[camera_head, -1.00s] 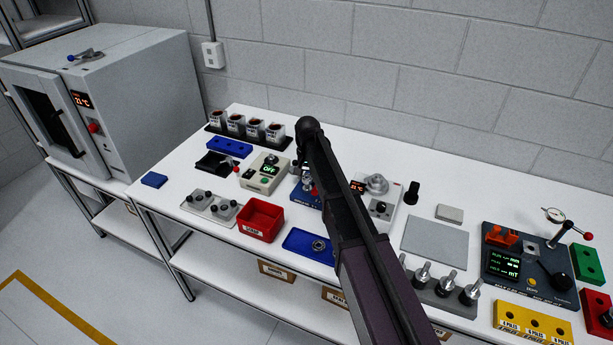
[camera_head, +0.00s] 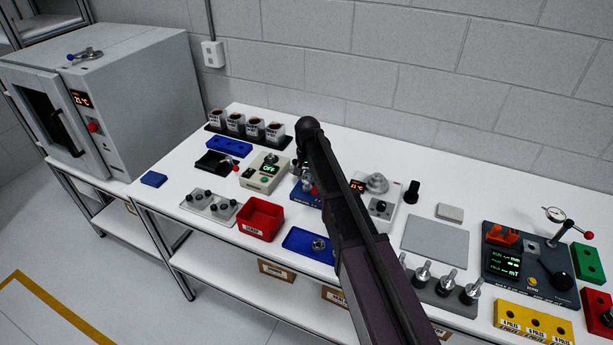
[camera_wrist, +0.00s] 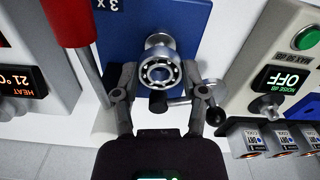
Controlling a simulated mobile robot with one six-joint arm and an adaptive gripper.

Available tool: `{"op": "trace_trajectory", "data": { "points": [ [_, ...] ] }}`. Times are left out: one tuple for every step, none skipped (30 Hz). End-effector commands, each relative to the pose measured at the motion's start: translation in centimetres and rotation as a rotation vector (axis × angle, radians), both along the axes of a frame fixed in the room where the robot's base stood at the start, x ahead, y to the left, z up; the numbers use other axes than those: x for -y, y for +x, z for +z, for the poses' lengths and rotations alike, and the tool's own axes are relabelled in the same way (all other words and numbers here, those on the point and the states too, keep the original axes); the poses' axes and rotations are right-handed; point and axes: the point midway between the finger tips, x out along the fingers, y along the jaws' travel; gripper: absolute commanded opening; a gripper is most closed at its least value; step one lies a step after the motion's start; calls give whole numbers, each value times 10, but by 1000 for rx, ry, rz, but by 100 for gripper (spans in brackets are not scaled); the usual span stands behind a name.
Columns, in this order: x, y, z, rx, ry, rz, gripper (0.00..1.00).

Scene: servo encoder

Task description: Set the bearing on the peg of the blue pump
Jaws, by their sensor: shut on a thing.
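The blue pump (camera_wrist: 185,18) fills the top middle of the wrist view, marked "3 x". In the head view only part of the pump (camera_head: 304,194) shows beside my arm. A silver ball bearing (camera_wrist: 160,72) sits between the two fingertips of my gripper (camera_wrist: 160,78), which is shut on it. The bearing is in front of silver round metal (camera_wrist: 158,42) on the pump. I cannot tell whether the bearing is around the peg or still apart from it. The peg is hidden behind the bearing. In the head view my arm largely hides my gripper.
A red lever (camera_wrist: 68,25) and the heater (camera_wrist: 22,80) flank my gripper on one side, the "OFF" box (camera_wrist: 275,75) on the other. A blue tray (camera_head: 297,238) holds a small metal part (camera_head: 319,243). A red bin (camera_head: 260,220) stands beside it. Cups (camera_wrist: 282,138) are close.

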Motion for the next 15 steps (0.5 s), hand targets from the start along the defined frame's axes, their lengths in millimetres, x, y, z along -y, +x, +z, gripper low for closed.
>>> {"op": "trace_trajectory", "data": {
  "points": [
    [0, 0, -2, 0, 0, 0, 6],
    [0, 0, -2, 0, 0, 0, 6],
    [0, 0, -3, 0, 0, 0, 6],
    [0, 0, -4, 0, 0, 0, 6],
    [0, 0, -5, 0, 0, 0, 6],
    [0, 0, -6, 0, 0, 0, 6],
    [0, 0, -7, 0, 0, 0, 6],
    [0, 0, -8, 0, 0, 0, 6],
    [0, 0, -9, 0, 0, 0, 6],
    [0, 0, -9, 0, 0, 0, 6],
    [0, 0, -10, 0, 0, 0, 6],
    [0, 0, -11, 0, 0, 0, 6],
    [0, 0, -12, 0, 0, 0, 6],
    [0, 0, -12, 0, 0, 0, 6],
    [0, 0, -13, 0, 0, 0, 6]
  ]
}}
